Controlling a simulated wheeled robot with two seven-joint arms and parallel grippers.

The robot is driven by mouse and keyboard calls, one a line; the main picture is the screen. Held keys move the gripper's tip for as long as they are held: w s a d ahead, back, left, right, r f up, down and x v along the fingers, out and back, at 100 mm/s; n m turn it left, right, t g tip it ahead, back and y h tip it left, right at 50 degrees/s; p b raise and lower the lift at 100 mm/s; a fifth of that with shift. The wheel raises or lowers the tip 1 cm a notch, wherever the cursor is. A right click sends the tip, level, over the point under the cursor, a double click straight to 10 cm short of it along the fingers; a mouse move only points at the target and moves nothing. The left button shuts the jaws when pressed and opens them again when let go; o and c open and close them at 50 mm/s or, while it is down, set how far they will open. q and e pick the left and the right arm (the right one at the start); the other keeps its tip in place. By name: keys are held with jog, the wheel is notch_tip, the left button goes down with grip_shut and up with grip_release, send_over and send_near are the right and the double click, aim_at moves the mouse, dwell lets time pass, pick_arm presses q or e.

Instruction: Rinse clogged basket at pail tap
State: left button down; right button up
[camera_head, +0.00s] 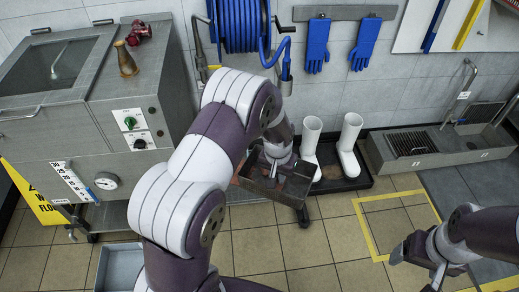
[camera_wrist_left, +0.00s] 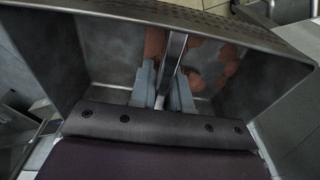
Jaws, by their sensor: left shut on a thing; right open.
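A dark metal basket (camera_head: 270,187) hangs in front of the white boots. My left gripper (camera_head: 276,160) reaches down into it and is shut on its upright grey handle bar. In the left wrist view, the left fingers (camera_wrist_left: 164,88) are on either side of the bar, inside the basket (camera_wrist_left: 90,60). Several orange-brown lumps (camera_wrist_left: 200,80) lie in the basket behind the fingers. A curved tap (camera_head: 466,80) rises from a low steel trough (camera_head: 425,160) at the right wall. My right gripper (camera_head: 422,262) is open and empty at the lower right.
White boots (camera_head: 311,140) stand on a black tray at the wall. A blue hose reel (camera_head: 240,25) and blue gloves (camera_head: 317,45) hang above.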

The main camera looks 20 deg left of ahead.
pick_arm(q)
jog(key=shift+s+a, duration=0.4)
jog(key=shift+w+d+p, duration=0.3)
jog(key=shift+w+d, duration=0.15)
jog(key=shift+w, duration=0.05)
jog(key=shift+s+a+r, duration=0.1)
jog(key=shift+s, duration=0.05)
jog(key=shift+s+a+p, duration=0.3)
jog(key=shift+s+a, duration=0.05)
jog(key=shift+w, duration=0.1)
